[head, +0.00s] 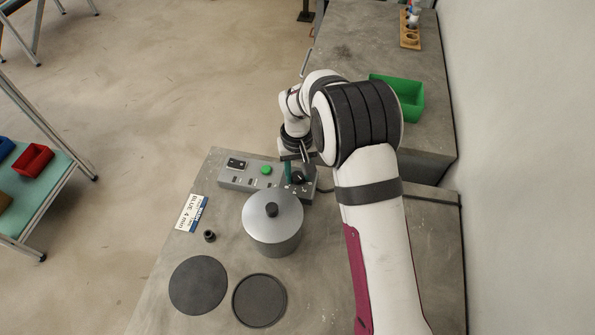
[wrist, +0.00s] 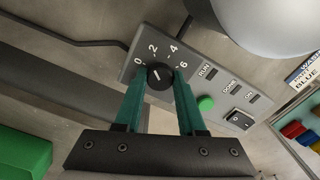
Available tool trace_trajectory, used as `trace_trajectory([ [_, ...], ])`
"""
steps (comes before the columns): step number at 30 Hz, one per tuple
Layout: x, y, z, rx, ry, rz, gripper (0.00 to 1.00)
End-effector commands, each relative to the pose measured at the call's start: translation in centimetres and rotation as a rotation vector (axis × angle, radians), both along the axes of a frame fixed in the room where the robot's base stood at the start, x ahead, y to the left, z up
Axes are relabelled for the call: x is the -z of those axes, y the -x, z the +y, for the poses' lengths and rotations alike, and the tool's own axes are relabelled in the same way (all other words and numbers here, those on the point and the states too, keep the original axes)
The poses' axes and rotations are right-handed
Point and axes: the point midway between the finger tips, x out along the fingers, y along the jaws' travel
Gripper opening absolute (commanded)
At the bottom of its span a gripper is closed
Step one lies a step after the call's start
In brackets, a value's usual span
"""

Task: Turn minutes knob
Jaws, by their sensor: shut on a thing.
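The minutes knob (wrist: 160,76) is a round black dial with a pale pointer line, on the grey control box (wrist: 215,92). The numbers 0, 2, 4 and 6 are printed around it; I cannot tell exactly which the pointer faces. My gripper (wrist: 160,84) has its two teal fingers on either side of the knob, shut on it. In the head view, my gripper (head: 294,172) reaches down over the right end of the control box (head: 228,180), and the arm partly hides the knob.
A lidded pot (head: 273,225) stands just in front of the box. A green button (head: 266,170) and a rocker switch (head: 236,163) are on the box. A card (head: 191,213) reads "BLUE 4 min". Dark discs (head: 198,285) lie nearer. A green bin (head: 405,98) stands behind.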

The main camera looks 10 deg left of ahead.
Motion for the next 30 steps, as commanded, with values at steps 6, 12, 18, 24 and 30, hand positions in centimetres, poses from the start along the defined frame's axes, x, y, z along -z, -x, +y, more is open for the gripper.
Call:
trace_trajectory([
  [6, 0.01, 0.05, -0.01, -0.198, 0.001, 0.002, 0.00],
  [12, 0.01, 0.06, -0.01, -0.371, 0.001, 0.002, 0.00],
  [18, 0.02, 0.07, -0.02, -0.507, 0.001, 0.002, 0.00],
  [24, 0.02, 0.07, -0.02, -0.600, 0.001, 0.002, 0.00],
  [30, 0.02, 0.08, -0.02, -0.649, 0.001, 0.002, 0.00],
])
